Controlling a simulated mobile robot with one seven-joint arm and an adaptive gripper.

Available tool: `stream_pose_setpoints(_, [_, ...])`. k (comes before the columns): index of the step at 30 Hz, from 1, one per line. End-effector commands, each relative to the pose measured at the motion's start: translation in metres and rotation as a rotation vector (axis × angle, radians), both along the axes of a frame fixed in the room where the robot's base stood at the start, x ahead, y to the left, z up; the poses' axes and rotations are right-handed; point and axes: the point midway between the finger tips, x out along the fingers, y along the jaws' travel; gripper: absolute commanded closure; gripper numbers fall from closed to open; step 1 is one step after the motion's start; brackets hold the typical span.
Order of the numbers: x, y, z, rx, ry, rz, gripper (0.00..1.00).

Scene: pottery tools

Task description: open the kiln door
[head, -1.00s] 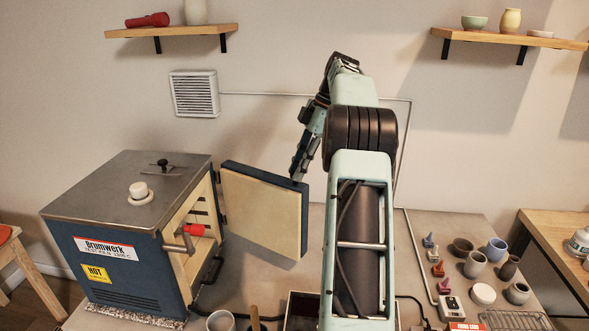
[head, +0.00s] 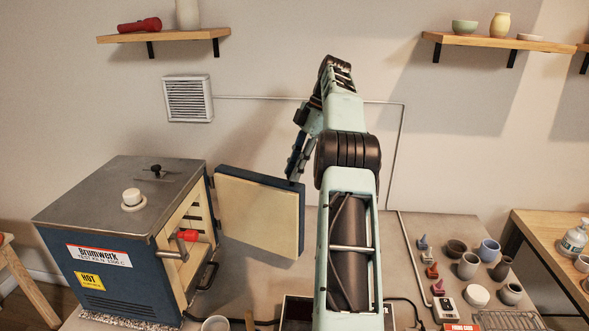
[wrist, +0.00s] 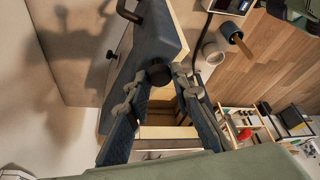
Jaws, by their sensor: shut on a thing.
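The blue kiln (head: 110,262) stands at the left of the head view. Its door (head: 257,215) is swung wide open to the right, with the cream inner face toward the head camera. My gripper (head: 293,178) is at the door's free edge, its fingertips partly hidden behind the door. In the wrist view the two fingers of my gripper (wrist: 158,80) lie either side of a dark round knob on the blue door (wrist: 150,35). The gripper is shut on the door's knob. The cream kiln interior (head: 190,245) is exposed.
A red item (head: 187,235) shows at the kiln opening. Several small pots (head: 468,265) and a control box (head: 447,308) stand on the table's right side. A wall vent (head: 188,98) is behind the kiln. The table between door and pots is partly hidden by my arm.

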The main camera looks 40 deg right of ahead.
Motion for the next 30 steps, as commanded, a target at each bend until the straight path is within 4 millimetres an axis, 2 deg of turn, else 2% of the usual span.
stream_pose_setpoints(2, [0.0002,0.0003,-0.001,0.001,0.001,0.0,1.0])
stream_pose_setpoints(3, [0.0002,0.0003,-0.001,0.001,0.001,0.0,0.78])
stream_pose_setpoints(8, [0.0002,0.0004,-0.0007,0.001,0.001,0.0,0.62])
stream_pose_setpoints(23, [-0.0003,0.0008,0.0004,0.0,-0.001,-0.003,0.62])
stream_pose_setpoints(30, [-0.0047,0.0073,0.0005,0.001,0.001,-0.026,0.62])
